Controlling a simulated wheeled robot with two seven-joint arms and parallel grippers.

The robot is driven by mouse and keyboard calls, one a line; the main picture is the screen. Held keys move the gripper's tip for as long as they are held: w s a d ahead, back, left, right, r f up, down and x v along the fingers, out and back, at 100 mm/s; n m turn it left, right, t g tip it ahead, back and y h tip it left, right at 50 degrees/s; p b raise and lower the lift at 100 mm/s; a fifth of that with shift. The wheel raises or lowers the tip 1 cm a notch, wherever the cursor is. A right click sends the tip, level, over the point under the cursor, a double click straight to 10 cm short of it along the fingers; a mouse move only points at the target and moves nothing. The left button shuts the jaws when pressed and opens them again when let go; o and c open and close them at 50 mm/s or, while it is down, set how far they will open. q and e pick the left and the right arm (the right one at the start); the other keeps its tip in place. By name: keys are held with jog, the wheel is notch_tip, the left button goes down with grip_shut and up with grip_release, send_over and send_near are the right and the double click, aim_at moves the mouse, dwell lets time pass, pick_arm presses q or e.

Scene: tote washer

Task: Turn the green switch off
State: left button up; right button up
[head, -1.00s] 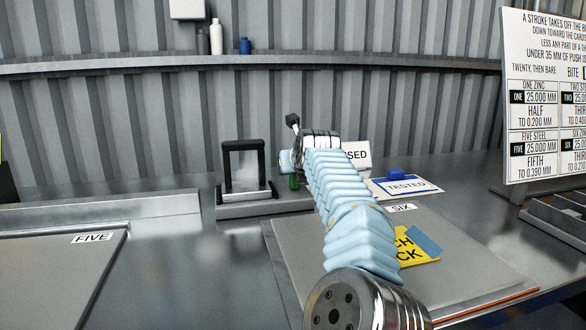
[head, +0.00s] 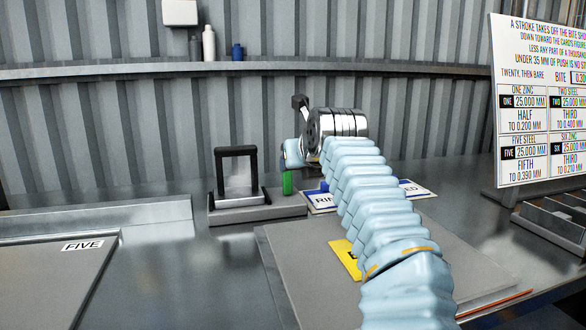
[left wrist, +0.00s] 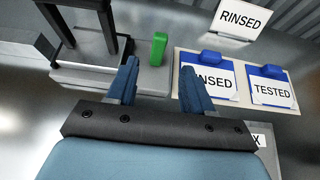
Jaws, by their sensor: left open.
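The green switch (head: 287,183) is a small upright block at the right end of a grey base (head: 255,213) that also carries a black frame (head: 238,152). The switch also shows in the left wrist view (left wrist: 159,48), standing beyond my fingertips and roughly in line with the gap between them. My left gripper (left wrist: 160,72) is open, with two blue fingers apart and nothing between them. I cannot tell whether a finger touches the switch. My right gripper is out of view.
Cards marked RINSED (left wrist: 210,84) and TESTED (left wrist: 270,90) lie right of the base, each with a blue clip. A RINSED sign (left wrist: 240,20) stands behind them. A grey plate (head: 300,260) lies under my arm. A lettered board (head: 538,100) stands at right.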

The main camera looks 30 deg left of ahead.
pick_arm(q)
jog(key=shift+s+d+r, duration=0.25)
jog(key=shift+s+d, duration=0.05)
jog(key=shift+d, duration=0.05)
